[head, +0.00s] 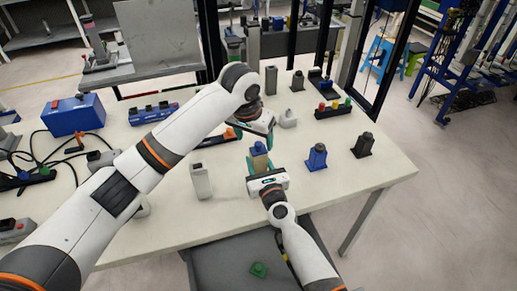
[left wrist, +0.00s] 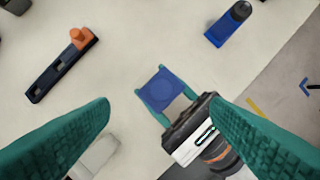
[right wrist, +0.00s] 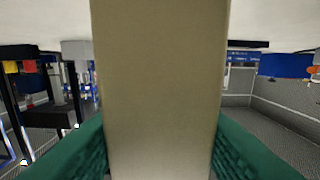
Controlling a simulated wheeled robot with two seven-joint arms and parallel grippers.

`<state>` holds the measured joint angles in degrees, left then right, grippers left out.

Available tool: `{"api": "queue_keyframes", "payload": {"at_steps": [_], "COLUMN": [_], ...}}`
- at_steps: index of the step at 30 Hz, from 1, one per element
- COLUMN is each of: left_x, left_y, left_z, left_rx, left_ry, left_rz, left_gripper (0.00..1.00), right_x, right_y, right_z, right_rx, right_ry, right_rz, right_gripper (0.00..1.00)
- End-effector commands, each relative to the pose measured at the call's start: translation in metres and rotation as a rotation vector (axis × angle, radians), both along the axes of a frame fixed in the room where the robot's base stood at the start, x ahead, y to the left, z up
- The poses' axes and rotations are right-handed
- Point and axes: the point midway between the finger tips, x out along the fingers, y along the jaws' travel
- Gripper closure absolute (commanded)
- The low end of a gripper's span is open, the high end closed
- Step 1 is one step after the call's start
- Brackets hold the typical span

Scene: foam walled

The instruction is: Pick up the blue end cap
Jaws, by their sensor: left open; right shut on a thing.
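The blue end cap (head: 258,148) sits on top of a tan block (head: 259,162) above the table's middle. In the left wrist view the cap (left wrist: 161,89) shows its square blue top from above, between the teal fingers of my right gripper. My right gripper (head: 260,170) is shut on the tan block, which fills the middle of the right wrist view (right wrist: 160,90). My left gripper (head: 258,131) is open, just beyond and above the cap. Its fingers (left wrist: 160,110) are wide apart with nothing between them. Whether they touch the cap is not clear.
A blue bottle-shaped part (head: 317,157) and a black one (head: 363,146) stand to the right. A light grey box (head: 201,181) stands to the left. An orange-ended dark rail (left wrist: 62,70) lies behind. The front right tabletop is clear.

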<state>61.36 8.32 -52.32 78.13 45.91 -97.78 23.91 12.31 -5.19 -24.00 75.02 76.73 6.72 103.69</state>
Motion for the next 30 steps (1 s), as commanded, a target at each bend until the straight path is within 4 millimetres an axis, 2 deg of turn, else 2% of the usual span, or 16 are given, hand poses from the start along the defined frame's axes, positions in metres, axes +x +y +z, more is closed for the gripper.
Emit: {"api": "queue_keyframes", "payload": {"at_steps": [9, 18, 20, 26, 30], "left_x": [0.014, 0.015, 0.015, 0.015, 0.014], "left_y": [-0.011, -0.012, -0.012, -0.013, -0.013], "left_z": [-0.040, -0.046, -0.046, -0.045, -0.045], "left_rx": [0.001, 0.001, 0.001, 0.000, -0.001], "left_ry": [0.003, 0.001, 0.001, 0.001, 0.001], "left_rz": [0.000, -0.001, -0.001, -0.002, -0.003], "left_gripper": [0.28, 0.28, 0.36, 0.69, 0.71], "right_x": [0.000, 0.000, 0.000, 0.000, 0.000], "right_y": [0.000, 0.000, 0.000, 0.000, 0.000], "right_z": [0.000, 0.000, 0.000, 0.000, 0.000], "right_rx": [0.000, 0.000, 0.000, 0.000, 0.000], "right_ry": [0.000, 0.000, 0.000, 0.000, 0.000], "right_rz": [0.000, 0.000, 0.000, 0.000, 0.001], "right_gripper": [0.84, 0.84, 0.84, 0.84, 0.84]}}
